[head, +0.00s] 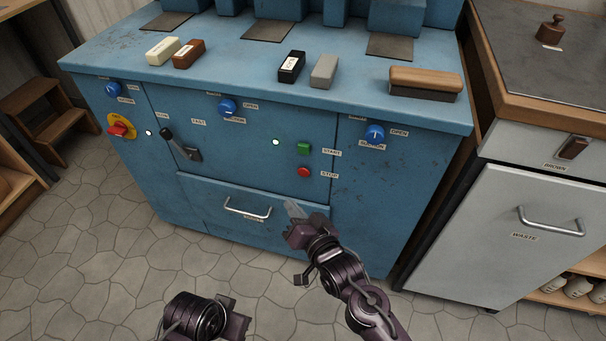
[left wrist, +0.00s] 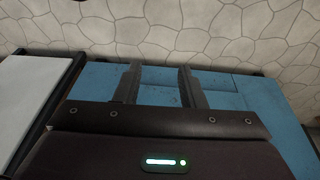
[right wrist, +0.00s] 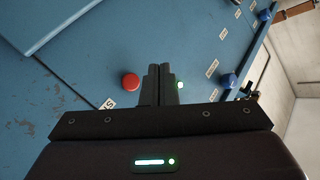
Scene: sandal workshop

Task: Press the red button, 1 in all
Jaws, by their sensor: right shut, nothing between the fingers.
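The red button (head: 304,171), labelled STOP, sits on the blue cabinet front (head: 240,152), just below the green START button (head: 303,148). In the right wrist view the red button (right wrist: 131,81) shows just left of my right gripper's fingertips (right wrist: 159,68). My right gripper (head: 292,207) is shut and empty, below the red button and in front of the drawer; no contact shows. My left gripper (left wrist: 160,68) is open and empty with its fingers apart; in the head view it is low, at the bottom edge, and its fingers are hard to make out.
A drawer with a metal handle (head: 247,209) lies below the buttons. A lever (head: 181,145), blue knobs (head: 227,107) and a red-and-yellow switch (head: 118,130) share the front. Blocks and a wooden brush (head: 425,79) lie on top. A WASTE cabinet (head: 530,220) stands right.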

